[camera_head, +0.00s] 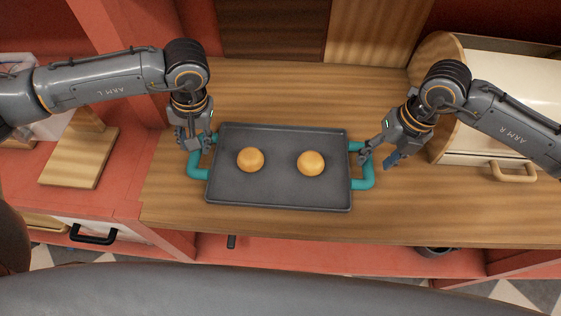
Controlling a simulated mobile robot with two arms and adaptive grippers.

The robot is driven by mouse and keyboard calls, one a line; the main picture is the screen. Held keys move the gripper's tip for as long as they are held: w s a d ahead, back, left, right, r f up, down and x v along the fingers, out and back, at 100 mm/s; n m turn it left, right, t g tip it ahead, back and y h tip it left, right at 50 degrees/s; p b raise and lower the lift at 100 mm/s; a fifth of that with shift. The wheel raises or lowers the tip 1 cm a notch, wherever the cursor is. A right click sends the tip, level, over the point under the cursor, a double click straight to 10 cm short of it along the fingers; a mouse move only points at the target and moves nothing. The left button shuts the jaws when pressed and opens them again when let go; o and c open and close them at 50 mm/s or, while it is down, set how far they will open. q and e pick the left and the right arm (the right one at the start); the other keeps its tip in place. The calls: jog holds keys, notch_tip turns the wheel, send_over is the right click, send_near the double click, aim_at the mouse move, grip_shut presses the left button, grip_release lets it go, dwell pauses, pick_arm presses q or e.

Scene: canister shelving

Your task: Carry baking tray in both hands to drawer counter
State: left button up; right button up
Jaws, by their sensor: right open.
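The dark grey baking tray (275,192) lies flat on the wooden counter (390,222). It has a teal left handle (197,171) and a teal right handle (366,182), and two round buns (250,160) (311,163) rest on it. My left gripper (195,143) is at the back of the left handle, pointing down; whether its fingers are shut on the handle is unclear. My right gripper (377,153) is open at the back of the right handle, its fingers close to the bar; contact cannot be told.
A cream bread box (480,150) with a wooden handle stands at the right. A red counter (125,190) with a black-handled drawer (93,235) is at the left, holding a wooden board (80,165). The wooden counter in front of the tray is clear.

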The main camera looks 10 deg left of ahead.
aim_at(370, 165)
pick_arm(q)
jog(key=shift+a+f, duration=0.2)
jog(key=shift+f, duration=0.65)
jog(key=shift+a+f, duration=0.15)
jog(key=shift+f, duration=0.7)
pick_arm(e)
jog(key=shift+a+f, duration=0.15)
jog(key=shift+f, duration=0.7)
jog(key=shift+a+f, duration=0.15)
jog(key=shift+f, duration=0.7)
pick_arm(q)
jog(key=c, duration=0.5)
pick_arm(e)
jog(key=c, duration=0.5)
pick_arm(q)
grip_shut()
pick_arm(e)
jog(key=c, duration=0.4)
grip_shut()
pick_arm(q)
jog(key=shift+r, duration=0.1)
pick_arm(e)
jog(key=shift+r, duration=0.1)
